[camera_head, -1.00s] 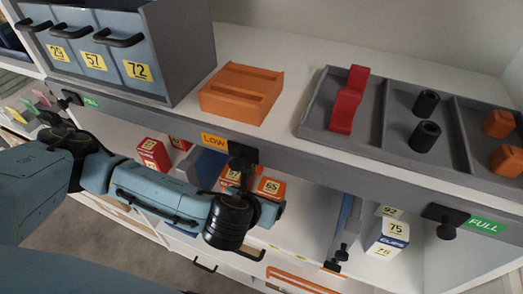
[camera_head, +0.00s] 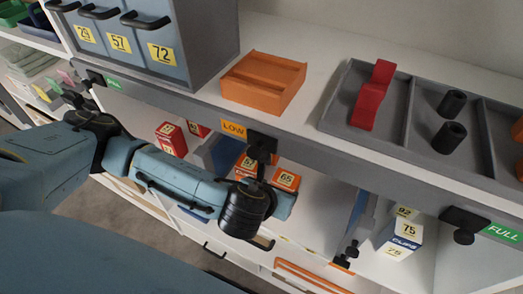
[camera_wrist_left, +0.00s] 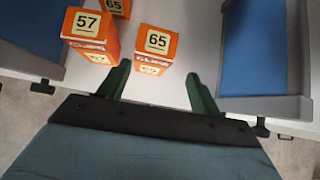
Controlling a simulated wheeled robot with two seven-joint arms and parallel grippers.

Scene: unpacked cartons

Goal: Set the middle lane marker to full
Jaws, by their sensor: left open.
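The middle lane marker shows an orange LOW label (camera_head: 233,129) on the grey shelf edge, with a black holder (camera_head: 262,141) just right of it. My left arm reaches in from the left below this edge, with its dark wrist joint below the marker. Its fingers are not clearly visible in the head view. In the left wrist view my left gripper (camera_wrist_left: 160,88) is open, its two green fingers apart with nothing held. An orange box marked 65 (camera_wrist_left: 155,42) stands just ahead of the fingers. The marker does not show in the wrist view. My right gripper is not in view.
Green FULL labels mark the right lane (camera_head: 505,233) and left lane (camera_head: 113,84). Another orange box, marked 57 (camera_wrist_left: 88,28), stands beside the 65 box. Blue-floored dividers (camera_wrist_left: 258,45) flank the lane. An orange tray (camera_head: 264,82) and a grey tray (camera_head: 337,117) sit above.

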